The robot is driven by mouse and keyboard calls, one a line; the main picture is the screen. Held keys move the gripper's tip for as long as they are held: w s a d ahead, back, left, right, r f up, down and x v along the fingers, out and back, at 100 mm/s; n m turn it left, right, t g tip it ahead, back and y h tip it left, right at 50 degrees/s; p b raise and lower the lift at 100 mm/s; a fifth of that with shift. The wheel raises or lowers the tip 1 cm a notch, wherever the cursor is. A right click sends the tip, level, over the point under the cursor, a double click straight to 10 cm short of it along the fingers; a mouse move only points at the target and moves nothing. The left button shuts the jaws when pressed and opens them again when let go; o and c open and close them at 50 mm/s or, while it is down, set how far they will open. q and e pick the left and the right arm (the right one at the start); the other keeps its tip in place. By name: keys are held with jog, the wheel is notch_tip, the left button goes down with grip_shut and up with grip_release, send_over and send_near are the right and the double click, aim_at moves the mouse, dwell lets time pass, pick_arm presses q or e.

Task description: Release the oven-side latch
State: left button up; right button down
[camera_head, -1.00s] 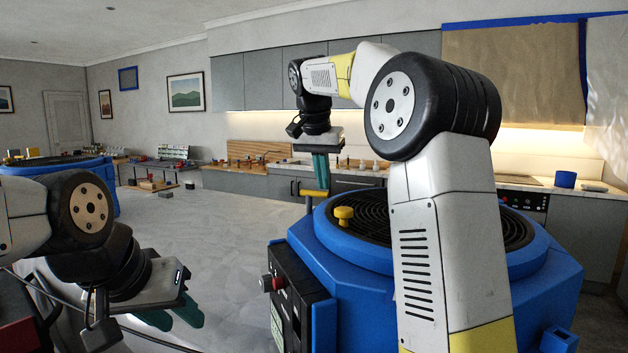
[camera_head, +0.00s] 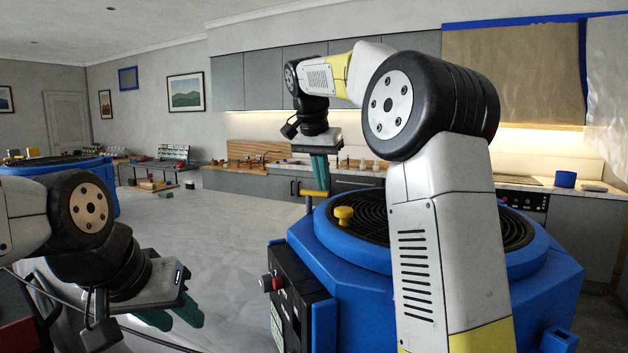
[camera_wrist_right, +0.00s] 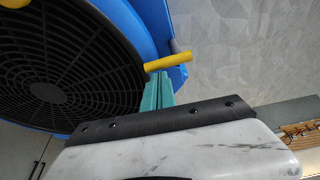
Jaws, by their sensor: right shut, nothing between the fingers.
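A yellow T-shaped latch handle (camera_head: 315,193) stands at the far rim of the large blue drying machine (camera_head: 360,262). My right gripper (camera_head: 320,172) has teal fingers pointing down, shut and empty, right at this handle. In the right wrist view the fingertips (camera_wrist_right: 160,80) are close against the yellow bar (camera_wrist_right: 168,62); I cannot tell whether they touch it. The bar is not between the fingers. My left gripper (camera_head: 172,318) is low at the left, with its teal fingers apart and empty, away from the latch.
Kitchen counters line the back wall.

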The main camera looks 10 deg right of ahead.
jog(key=shift+s+a+m, duration=0.1)
jog(key=shift+m, duration=0.2)
jog(key=m, duration=0.1)
jog(key=m+g, duration=0.1)
jog(key=m, duration=0.1)
jog(key=s+m+h, duration=0.1)
jog(key=shift+s+a+m, duration=0.1)
jog(key=shift+a+m, duration=0.2)
jog(key=shift+a, duration=0.05)
jog(key=shift+s+a, duration=0.5)
jog(key=shift+a, duration=0.35)
jog(key=shift+w, duration=0.2)
jog(key=shift+w+d, duration=0.2)
jog(key=shift+w, duration=0.4)
jog(key=v, duration=0.7)
jog(key=shift+a+r, duration=0.2)
jog(key=shift+r, duration=0.15)
